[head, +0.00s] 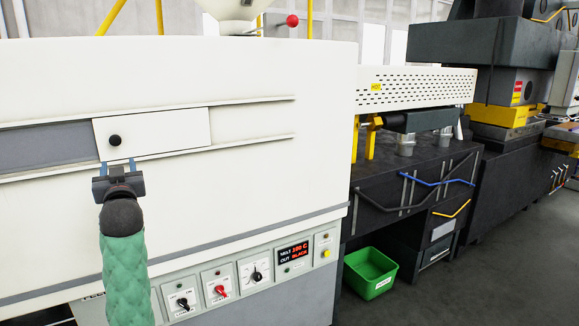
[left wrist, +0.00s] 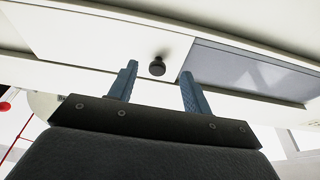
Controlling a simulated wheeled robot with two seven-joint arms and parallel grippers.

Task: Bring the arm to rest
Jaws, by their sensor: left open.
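My left gripper (head: 118,168) is in front of the white machine, just below the black round knob (head: 115,141) on a white sliding panel (head: 165,132). Its two blue fingers are apart with nothing between them. In the left wrist view the gripper (left wrist: 155,90) is open, and the knob (left wrist: 157,67) shows beyond the fingertips, apart from them. A grey opening or window (head: 45,146) lies left of the panel. The green-sleeved left arm (head: 127,270) comes up from below. My right gripper is not in view.
The white machine (head: 250,80) fills the left, with a control strip (head: 255,272) of switches along its lower front. A dark bench (head: 410,180) stands right of it. A green bin (head: 370,272) sits on the floor. Grey floor (head: 490,270) at lower right is clear.

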